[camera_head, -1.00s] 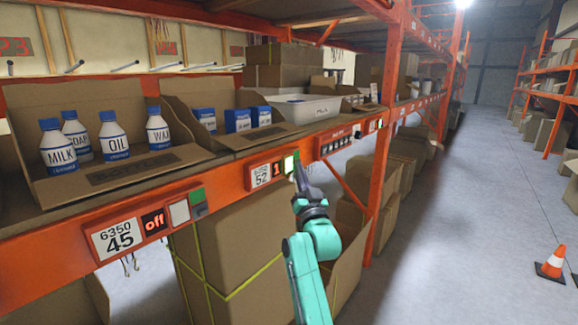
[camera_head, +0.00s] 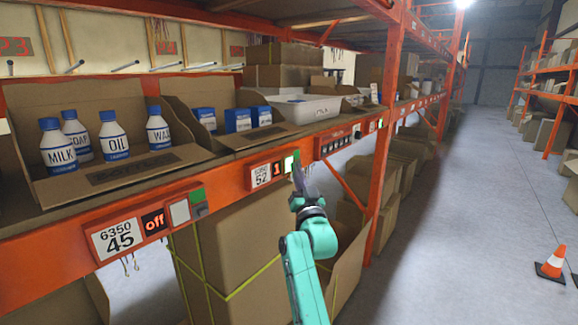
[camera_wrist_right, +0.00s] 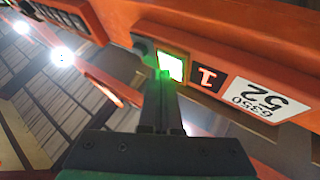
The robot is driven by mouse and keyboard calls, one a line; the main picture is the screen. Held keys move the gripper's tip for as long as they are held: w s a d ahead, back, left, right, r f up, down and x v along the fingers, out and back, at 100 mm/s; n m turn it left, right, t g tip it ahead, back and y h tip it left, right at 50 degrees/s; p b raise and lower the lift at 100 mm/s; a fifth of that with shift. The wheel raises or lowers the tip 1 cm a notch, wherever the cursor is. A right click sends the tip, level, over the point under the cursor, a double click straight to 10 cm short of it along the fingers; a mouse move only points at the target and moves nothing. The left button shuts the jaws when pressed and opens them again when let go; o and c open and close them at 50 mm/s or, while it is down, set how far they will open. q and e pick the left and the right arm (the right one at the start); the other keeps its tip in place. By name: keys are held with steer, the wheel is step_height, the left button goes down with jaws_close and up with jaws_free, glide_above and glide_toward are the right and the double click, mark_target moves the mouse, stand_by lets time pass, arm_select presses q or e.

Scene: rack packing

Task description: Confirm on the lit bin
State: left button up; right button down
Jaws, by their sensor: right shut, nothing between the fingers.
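The lit button (camera_head: 289,163) glows white-green on the shelf rail, beside a red display reading 1 (camera_head: 278,169) and the label 52 (camera_head: 261,175). In the right wrist view the lit button (camera_wrist_right: 172,65) glows green right at my fingertips, with the display (camera_wrist_right: 207,77) and label (camera_wrist_right: 258,99) to its right. My right gripper (camera_head: 297,170) is shut and empty, its tips at the button. The tips (camera_wrist_right: 164,76) overlap the button's lower edge in the wrist view; whether they press it I cannot tell. My left gripper is out of view.
Label 45 (camera_head: 117,238) has a display reading off (camera_head: 154,221) and an unlit button (camera_head: 180,212). White bottles (camera_head: 114,142) and blue boxes (camera_head: 237,120) stand in open cartons above the rail. An orange upright (camera_head: 382,150) stands right of my gripper.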

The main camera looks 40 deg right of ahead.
steer(key=shift+w+a, duration=0.15)
steer(key=shift+w, duration=0.2)
stand_by(0.7)
stand_by(0.3)
steer(key=shift+s+d, duration=0.25)
steer(key=shift+s, duration=0.5)
steer(key=s, duration=0.2)
steer(key=s+d+p, duration=0.1)
steer(key=s, duration=0.1)
steer(key=shift+s+d, duration=0.2)
steer(key=shift+s, duration=0.2)
stand_by(0.4)
